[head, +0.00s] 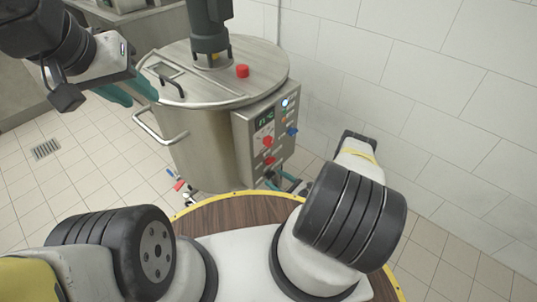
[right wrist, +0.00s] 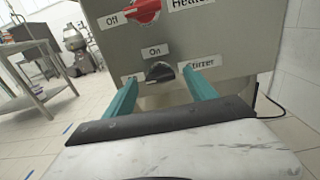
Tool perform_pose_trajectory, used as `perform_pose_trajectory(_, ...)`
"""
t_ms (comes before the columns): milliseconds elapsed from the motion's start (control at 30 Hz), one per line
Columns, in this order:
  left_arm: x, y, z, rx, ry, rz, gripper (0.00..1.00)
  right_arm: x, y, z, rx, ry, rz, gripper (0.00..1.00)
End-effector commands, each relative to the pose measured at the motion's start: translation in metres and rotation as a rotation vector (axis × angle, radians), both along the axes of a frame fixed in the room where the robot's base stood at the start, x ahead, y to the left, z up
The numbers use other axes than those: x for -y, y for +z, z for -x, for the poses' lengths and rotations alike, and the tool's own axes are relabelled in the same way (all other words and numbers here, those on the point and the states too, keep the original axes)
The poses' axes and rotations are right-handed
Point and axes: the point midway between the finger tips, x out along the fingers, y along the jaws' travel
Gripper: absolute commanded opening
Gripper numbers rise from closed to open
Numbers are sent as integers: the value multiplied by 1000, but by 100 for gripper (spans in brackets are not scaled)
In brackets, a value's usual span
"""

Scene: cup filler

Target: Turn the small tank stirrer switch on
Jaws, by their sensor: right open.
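The small tank (head: 205,130) is a steel vessel with a lid and a grey control panel (head: 246,150) on its right side. The stirrer switch (right wrist: 159,71) is a black knob low on the panel, with "On" above it, a label at its left partly hidden by a finger, and "Stirrer" at its right. I cannot tell which label it points to. My right gripper (right wrist: 162,90) is open, its teal fingers either side of the knob, with no clear contact. My left gripper (head: 130,90) is in the air left of the tank; its finger gap is unclear.
A red heater knob (right wrist: 142,11) is just above the stirrer switch. More knobs and a lit button (head: 284,103) are higher on the panel. A tiled wall (head: 420,80) stands at the right. A metal table (right wrist: 35,75) is in the background. A side handle (head: 152,128) sticks out from the tank.

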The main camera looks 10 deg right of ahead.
Motion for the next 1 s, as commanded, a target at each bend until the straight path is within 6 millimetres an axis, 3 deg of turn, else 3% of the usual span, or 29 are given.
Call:
perform_pose_trajectory(367,0,0,0,0,0,0,36,-4,0,-6,0,-1,0,64)
perform_pose_trajectory(667,0,0,0,0,0,0,36,-4,0,-6,0,0,0,5)
perform_pose_trajectory(1000,0,0,0,0,0,0,36,-4,1,-6,-29,-1,-40,3)
